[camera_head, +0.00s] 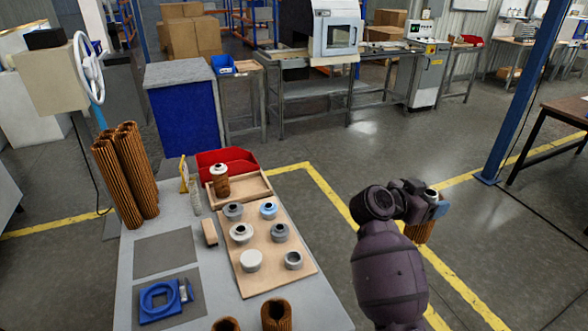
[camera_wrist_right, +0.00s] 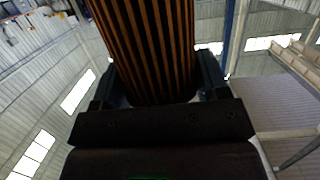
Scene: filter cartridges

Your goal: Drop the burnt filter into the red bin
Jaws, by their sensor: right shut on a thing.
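My right gripper (camera_head: 437,208) is shut on a pleated orange-brown filter (camera_head: 419,233), held over the floor to the right of the table. The wrist view shows the filter's dark and orange pleats (camera_wrist_right: 145,45) close up between the fingers. I cannot tell whether it is burnt. The red bin (camera_head: 240,157) stands at the far end of the table, well to the left of the gripper. My left gripper is not in view.
A wooden board (camera_head: 262,245) with several caps lies on the table. Tall pleated filters (camera_head: 118,185) stand at the left, and two more (camera_head: 276,315) at the near edge. A blue part (camera_head: 160,298) lies on a grey mat. Clear floor lies between table and gripper.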

